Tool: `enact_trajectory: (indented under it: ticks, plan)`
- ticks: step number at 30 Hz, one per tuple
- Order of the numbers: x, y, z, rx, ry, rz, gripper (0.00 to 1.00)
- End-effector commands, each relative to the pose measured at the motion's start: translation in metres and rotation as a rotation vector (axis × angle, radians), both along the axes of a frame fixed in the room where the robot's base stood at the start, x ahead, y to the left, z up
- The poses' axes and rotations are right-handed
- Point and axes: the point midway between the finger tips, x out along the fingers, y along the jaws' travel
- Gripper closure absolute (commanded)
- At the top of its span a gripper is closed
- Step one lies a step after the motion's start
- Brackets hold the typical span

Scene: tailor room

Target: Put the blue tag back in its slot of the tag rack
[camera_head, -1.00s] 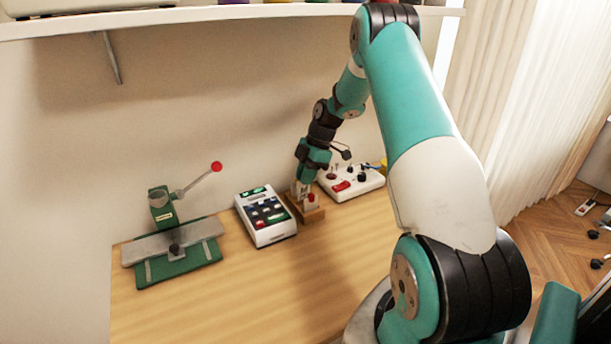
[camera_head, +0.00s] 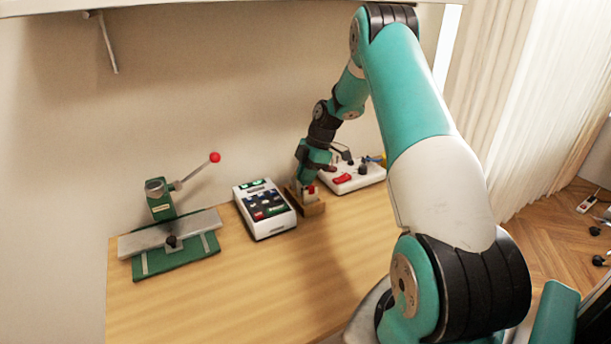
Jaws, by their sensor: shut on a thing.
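The tag rack (camera_head: 315,209) is a small wooden block on the table, between the keypad box and the white switch box. A red tag (camera_head: 311,190) stands in it. My gripper (camera_head: 305,190) points down at the rack, its fingertips right over or at it. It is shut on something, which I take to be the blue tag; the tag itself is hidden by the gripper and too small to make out. I cannot tell whether the held tag touches the rack.
The keypad box (camera_head: 265,211) stands close left of the rack. The white switch box (camera_head: 352,179) with knobs and a red button is close behind right. A green press (camera_head: 170,245) with a red-knobbed lever is at the left. The table front (camera_head: 250,290) is clear.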

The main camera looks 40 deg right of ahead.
Motion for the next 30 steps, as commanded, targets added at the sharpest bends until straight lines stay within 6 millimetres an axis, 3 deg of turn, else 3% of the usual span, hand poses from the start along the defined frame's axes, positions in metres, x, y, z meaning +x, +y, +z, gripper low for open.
enact_trajectory:
  ticks: [10,11,14,23,30]
  plan:
    - [0.0,0.0,-0.002,0.0,0.0,0.0,1.0]
    - [0.0,0.0,-0.002,0.0,0.0,0.0,0.78]
    - [0.0,0.0,-0.002,0.0,0.0,0.0,0.55]
    - [0.0,-0.001,0.0,0.0,-0.001,0.0,0.55]
    - [-0.003,-0.014,0.037,-0.002,-0.002,-0.002,0.55]
